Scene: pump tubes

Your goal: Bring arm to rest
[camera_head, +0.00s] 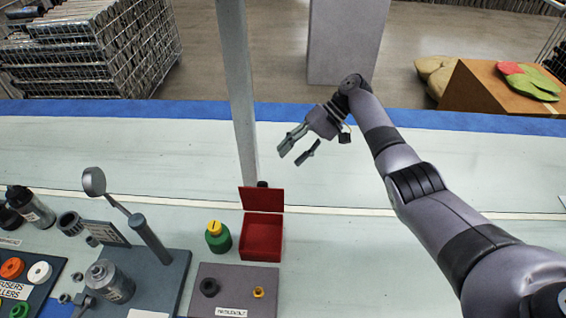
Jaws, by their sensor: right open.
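My right arm comes in from the lower right and reaches up over the table (400,260). Its gripper (296,157) is open and empty, with two separate grey fingers pointing down and to the left. It is above the back part of the table, behind and right of the open red box (262,238). Nothing is between the fingers. My left gripper is not in the picture.
A grey post (238,90) stands left of the gripper. A green container with a yellow top (217,237), a labelled plate (232,292) and a stand with a round head (94,182) fill the front left. The table's middle is clear.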

